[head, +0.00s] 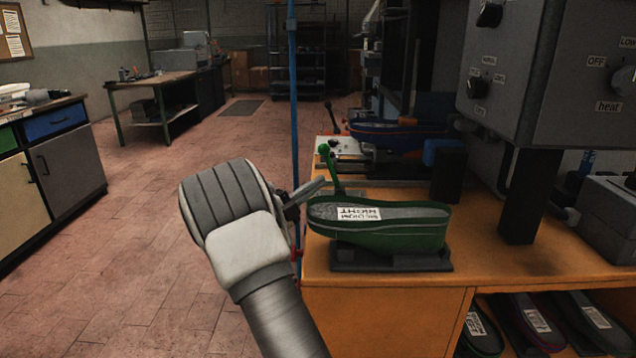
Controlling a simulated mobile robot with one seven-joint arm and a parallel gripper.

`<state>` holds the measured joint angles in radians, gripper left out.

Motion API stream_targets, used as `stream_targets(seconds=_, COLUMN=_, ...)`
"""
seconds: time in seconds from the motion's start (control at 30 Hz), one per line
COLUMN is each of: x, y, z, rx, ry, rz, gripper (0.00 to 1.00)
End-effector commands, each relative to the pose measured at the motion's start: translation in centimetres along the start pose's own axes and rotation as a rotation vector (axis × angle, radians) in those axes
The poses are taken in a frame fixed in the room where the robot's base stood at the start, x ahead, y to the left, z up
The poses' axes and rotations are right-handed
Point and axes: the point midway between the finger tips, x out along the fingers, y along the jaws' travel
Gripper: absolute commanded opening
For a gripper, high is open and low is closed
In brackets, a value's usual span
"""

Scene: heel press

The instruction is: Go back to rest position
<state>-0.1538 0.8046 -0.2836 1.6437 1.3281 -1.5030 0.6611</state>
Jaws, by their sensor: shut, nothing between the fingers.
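My gripper (318,188) is at the end of my arm in the middle of the head view. Its fingers are close together and point right, just left of the toe end of a green shoe form. I cannot tell whether the fingers touch the lever or the form.
The orange bench (540,262) fills the right side. A grey control box (560,70) hangs above it. A blue form (395,132) with a lever stands behind. Several labelled forms lie on the shelf below. A blue vertical pole (292,100) stands left. The tiled floor (130,225) at left is clear.

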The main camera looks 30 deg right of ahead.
Motion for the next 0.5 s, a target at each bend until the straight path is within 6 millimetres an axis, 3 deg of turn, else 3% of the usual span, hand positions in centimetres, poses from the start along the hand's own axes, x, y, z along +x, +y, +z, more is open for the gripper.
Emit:
stream_targets(seconds=0.33, x=0.1, y=-0.2, z=0.1, rx=0.0, ry=-0.01, rz=0.003, gripper=0.0)
stream_targets(seconds=0.5, x=0.7, y=-2.1, z=0.9, rx=-0.001, ry=-0.139, rz=0.042, gripper=0.0)
